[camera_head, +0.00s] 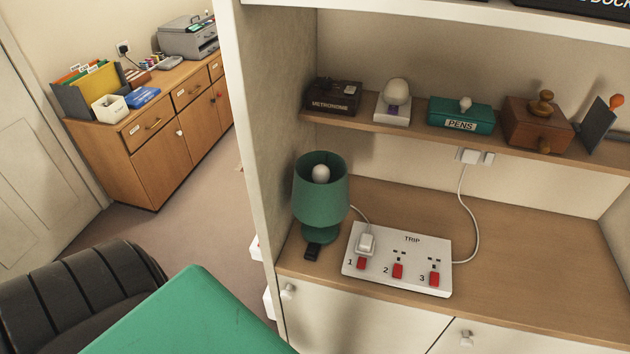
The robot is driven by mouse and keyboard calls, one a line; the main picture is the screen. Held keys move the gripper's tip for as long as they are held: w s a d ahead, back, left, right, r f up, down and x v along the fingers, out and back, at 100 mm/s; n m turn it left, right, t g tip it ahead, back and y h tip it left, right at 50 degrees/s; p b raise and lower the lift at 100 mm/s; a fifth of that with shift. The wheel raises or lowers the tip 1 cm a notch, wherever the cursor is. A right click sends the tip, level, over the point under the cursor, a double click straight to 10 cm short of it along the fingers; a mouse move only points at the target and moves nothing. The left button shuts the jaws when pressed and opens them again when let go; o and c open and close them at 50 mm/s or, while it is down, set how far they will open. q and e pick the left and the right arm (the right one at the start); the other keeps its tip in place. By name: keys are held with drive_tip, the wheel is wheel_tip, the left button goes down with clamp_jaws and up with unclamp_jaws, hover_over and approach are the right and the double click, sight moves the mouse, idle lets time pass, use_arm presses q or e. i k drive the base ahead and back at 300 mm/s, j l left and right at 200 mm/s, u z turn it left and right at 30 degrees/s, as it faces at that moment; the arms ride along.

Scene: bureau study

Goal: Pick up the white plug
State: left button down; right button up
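A white plug (366,242) sits in the leftmost socket, number 1, of the white power strip (392,278) marked TRIP. The strip lies on the wooden bureau top, with red switches under its numbered sockets. A white cord runs from the plug toward the green lamp (320,187) to its left. Sockets 2 and 3 look empty. A second white plug (470,156) is in the wall outlet under the shelf, and a cord runs down from it to the strip's right end. Neither gripper is in view.
A small black object (312,251) lies by the lamp base. The shelf above holds a metronome box (333,97), a green pens box (460,114) and a wooden grinder (537,125). A green surface (190,320) and black chair (75,305) fill the lower left. The bureau's right side is clear.

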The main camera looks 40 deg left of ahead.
sight(365, 245)
drive_tip(key=u, duration=0.8)
